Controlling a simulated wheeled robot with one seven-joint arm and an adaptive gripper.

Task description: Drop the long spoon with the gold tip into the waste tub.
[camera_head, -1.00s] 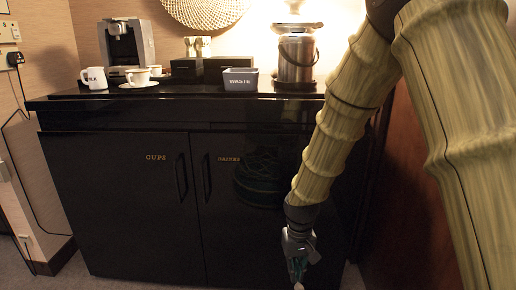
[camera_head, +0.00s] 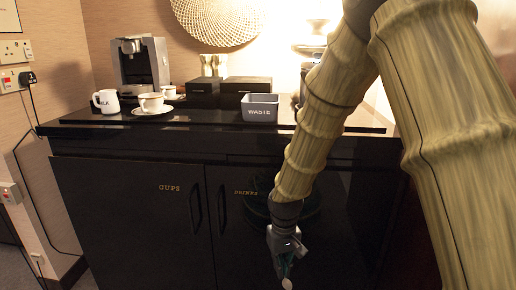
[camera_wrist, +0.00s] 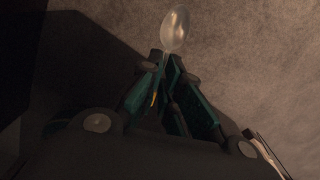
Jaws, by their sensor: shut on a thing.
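My gripper (camera_head: 286,262) hangs low in front of the right cabinet door, well below the counter top. It is shut on the spoon, whose pale bowl (camera_head: 287,283) shows just below the fingers. In the wrist view the spoon's bowl (camera_wrist: 175,32) sticks out past the fingertips (camera_wrist: 167,62), and a small gold part of it shows between the fingers. The rest of its handle is hidden. The grey waste tub (camera_head: 260,114), marked WASTE, stands on the counter, above and a little left of my gripper. Its inside is mostly out of sight.
The black counter (camera_head: 200,121) also holds a milk jug (camera_head: 107,102), a white cup (camera_head: 150,103) on a saucer, a coffee machine (camera_head: 141,64) and black boxes (camera_head: 245,84). A metal urn is mostly hidden behind my arm. Black cabinet doors (camera_head: 135,205) stand below.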

